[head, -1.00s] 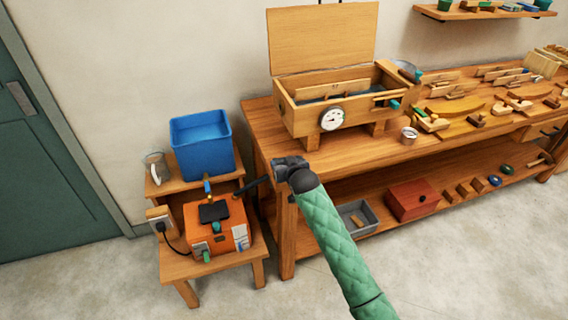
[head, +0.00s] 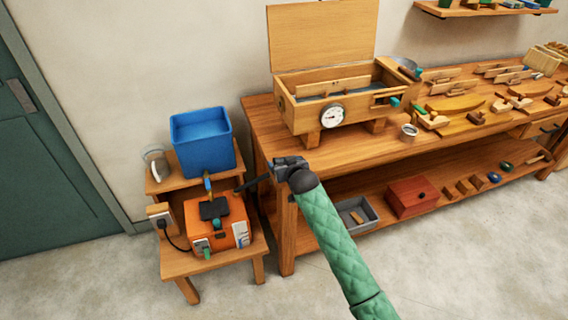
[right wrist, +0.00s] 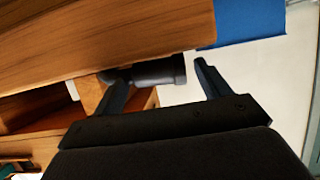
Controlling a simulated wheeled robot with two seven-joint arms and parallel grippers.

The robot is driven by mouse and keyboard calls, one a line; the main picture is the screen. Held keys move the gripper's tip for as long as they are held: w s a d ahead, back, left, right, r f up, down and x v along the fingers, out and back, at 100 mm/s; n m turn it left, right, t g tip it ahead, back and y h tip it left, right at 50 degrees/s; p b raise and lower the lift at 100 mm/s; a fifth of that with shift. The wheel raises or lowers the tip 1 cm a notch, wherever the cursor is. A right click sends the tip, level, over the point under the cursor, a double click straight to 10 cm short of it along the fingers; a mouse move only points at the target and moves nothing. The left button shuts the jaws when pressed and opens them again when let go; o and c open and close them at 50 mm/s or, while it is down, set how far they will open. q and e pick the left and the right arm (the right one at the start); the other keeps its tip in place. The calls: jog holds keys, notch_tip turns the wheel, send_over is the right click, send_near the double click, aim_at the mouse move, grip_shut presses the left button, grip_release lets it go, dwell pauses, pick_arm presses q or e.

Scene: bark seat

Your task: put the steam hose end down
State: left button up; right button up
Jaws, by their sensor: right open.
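My right gripper (head: 280,168), at the end of the green quilted arm, is at the front left corner of the workbench. It is open; its two fingers also show apart in the right wrist view (right wrist: 162,85). A black cylindrical piece with a wider rim, which looks like the steam hose end (right wrist: 158,73), lies between or just beyond the fingers; I cannot tell if it touches one. In the head view a thin dark piece (head: 253,183) reaches from the gripper towards the orange steamer (head: 217,226). The rest of the hose is not clear. My left gripper is out of view.
The steamer and a blue tank (head: 202,143) stand on a small stepped stand (head: 178,263). An open wooden steam box (head: 300,112) with a dial sits on the workbench (head: 330,158). A grey tray (head: 371,220) and a red box (head: 412,197) are on the lower shelf.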

jog(key=shift+s+d, duration=0.1)
jog(key=shift+s, duration=0.2)
jog(key=b+v, duration=0.3)
jog(key=v, duration=0.9)
jog(key=s+d+f+g+h, duration=0.15)
jog(key=s+f, duration=0.25)
jog(key=f, duration=0.5)
jog(key=s+d+f+m+g, duration=0.1)
jog(key=s+d+f+g, duration=0.1)
jog(key=s+f, duration=0.5)
jog(key=s+d+f+g+h, duration=0.1)
jog(key=s+d+f+g, duration=0.1)
jog(key=f, duration=1)
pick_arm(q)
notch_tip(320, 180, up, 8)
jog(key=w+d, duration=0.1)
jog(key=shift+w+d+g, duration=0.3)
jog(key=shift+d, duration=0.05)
pick_arm(e)
jog(key=s+d+f+g, duration=0.3)
jog(key=s+f, duration=0.8)
jog(key=s, duration=0.4)
jog(key=s+d+f+g+h, duration=0.1)
jog(key=s+d+f+g, duration=0.2)
jog(key=s+f, duration=0.8)
jog(key=s+d, duration=0.1)
jog(key=s, duration=0.3)
jog(key=shift+f+m, duration=0.25)
jog(key=shift+m, duration=0.05)
